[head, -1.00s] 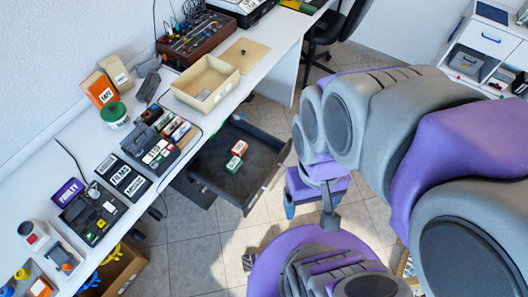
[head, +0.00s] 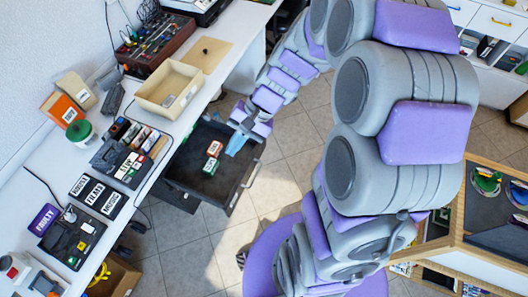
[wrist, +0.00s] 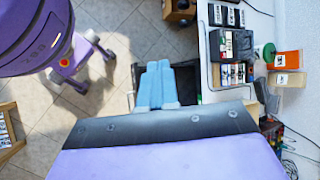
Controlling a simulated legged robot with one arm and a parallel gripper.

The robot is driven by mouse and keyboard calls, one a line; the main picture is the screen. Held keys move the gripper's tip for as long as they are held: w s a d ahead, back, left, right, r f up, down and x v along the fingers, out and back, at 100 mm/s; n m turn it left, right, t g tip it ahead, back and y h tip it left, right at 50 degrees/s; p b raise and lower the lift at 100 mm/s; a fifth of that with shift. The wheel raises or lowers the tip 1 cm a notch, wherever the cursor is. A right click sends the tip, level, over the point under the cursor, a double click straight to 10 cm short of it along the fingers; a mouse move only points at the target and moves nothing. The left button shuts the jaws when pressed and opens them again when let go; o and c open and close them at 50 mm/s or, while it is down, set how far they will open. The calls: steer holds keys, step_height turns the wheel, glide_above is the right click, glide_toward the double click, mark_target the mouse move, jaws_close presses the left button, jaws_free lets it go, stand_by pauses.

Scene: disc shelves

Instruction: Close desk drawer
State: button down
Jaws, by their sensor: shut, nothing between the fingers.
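The dark desk drawer (head: 190,185) stands pulled out from under the white desk (head: 128,215) in the head view. Two small boxes, one red and white (head: 214,149) and one with a green and red label (head: 210,166), lie in it. My gripper (head: 236,143) is over the drawer's far right part, its light-blue fingers pointing down. I cannot tell whether they touch the drawer. In the wrist view the fingers (wrist: 155,85) are together and empty, covering much of the drawer, whose dark inside (wrist: 187,85) shows beside them.
On the desk stand a beige open box (head: 172,90), a tool case (head: 157,45), a green-lidded tub (head: 79,131) and several labelled black boxes. A cardboard box (head: 118,278) is on the floor below. Tiled floor is free in front of the drawer.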

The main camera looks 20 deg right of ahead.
steer(key=w+d+f+m+t+y, duration=0.2)
steer(key=w+d+f+m+t, duration=0.25)
steer(key=w+f+m, duration=0.7)
steer(key=d+f+m+t+h, duration=0.1)
steer(key=d+f+m, duration=0.2)
steer(key=d+f, duration=0.45)
steer(key=d+f+m+t+h, duration=0.1)
steer(key=d+f+m, duration=0.25)
steer(key=f, duration=0.75)
steer(key=d+f+m+t+h, duration=0.1)
steer(key=d+f+m, duration=0.1)
steer(key=d+f, duration=0.6)
steer(key=b, duration=0.4)
glide_toward(256, 154)
steer(key=x, duration=0.5)
steer(key=shift+w+d+f, duration=0.1)
steer(key=shift+d+f, duration=0.05)
steer(key=shift+f, duration=0.25)
steer(key=shift+w+a+r, duration=0.1)
steer(key=shift+a, duration=0.4)
